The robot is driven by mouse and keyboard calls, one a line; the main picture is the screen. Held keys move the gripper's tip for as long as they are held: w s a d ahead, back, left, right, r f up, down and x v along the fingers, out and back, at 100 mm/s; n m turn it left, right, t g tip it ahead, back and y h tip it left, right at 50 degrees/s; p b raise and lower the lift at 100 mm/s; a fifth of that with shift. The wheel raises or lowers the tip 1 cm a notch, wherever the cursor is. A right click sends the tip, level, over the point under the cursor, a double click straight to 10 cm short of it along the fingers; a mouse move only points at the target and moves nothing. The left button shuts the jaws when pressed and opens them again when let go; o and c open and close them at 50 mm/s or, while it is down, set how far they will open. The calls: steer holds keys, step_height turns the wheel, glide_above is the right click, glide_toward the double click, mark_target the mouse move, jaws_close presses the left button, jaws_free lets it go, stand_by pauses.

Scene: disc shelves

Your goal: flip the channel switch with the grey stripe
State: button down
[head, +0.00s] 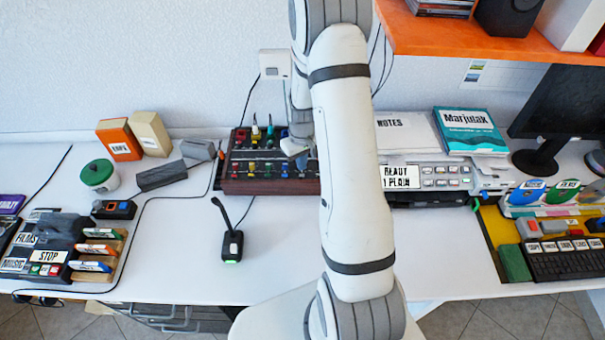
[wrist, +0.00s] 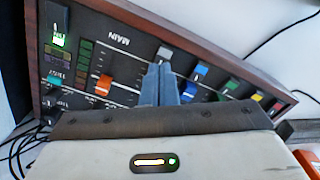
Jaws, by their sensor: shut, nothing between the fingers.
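The mixing console (head: 268,187) is a dark panel in a wooden frame on the desk, with coloured controls across it. In the wrist view its panel (wrist: 125,62) shows upside down with a MAIN label. A row of channel switches runs across it; the one with a grey cap (wrist: 165,52) is at the near-left end of the row, beside the blue one (wrist: 200,70). My gripper (wrist: 161,67) is shut and empty, its tips just below the grey-capped switch in the picture; whether they touch it I cannot tell. In the head view my gripper (head: 294,150) is over the console's right part, partly behind my arm.
Green (wrist: 232,84), yellow (wrist: 256,97) and red (wrist: 279,107) switches follow to the right. An orange fader (wrist: 104,84) is left of the tips. A grey device (head: 430,180) stands right of my arm.

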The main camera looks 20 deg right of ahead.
steer(key=shift+f+b, duration=0.35)
steer(key=shift+f, duration=0.05)
stand_by(0.5)
steer(key=shift+r, duration=0.1)
step_height(320, 180, up, 7)
steer(key=p, duration=0.3)
steer(key=shift+p, duration=0.35)
stand_by(0.5)
steer(key=s+a+r+t, duration=0.1)
steer(key=s+a+r, duration=0.25)
steer(key=r, duration=0.55)
steer(key=s+a+r+t, duration=0.1)
steer(key=s+a+r, duration=0.2)
steer(key=s+r, duration=0.35)
steer(key=s+a+r+m+t+b, duration=0.1)
steer(key=s+a+r, duration=0.2)
steer(key=s+r, duration=0.5)
steer(key=s, duration=0.4)
steer(key=shift+a+r, duration=0.4)
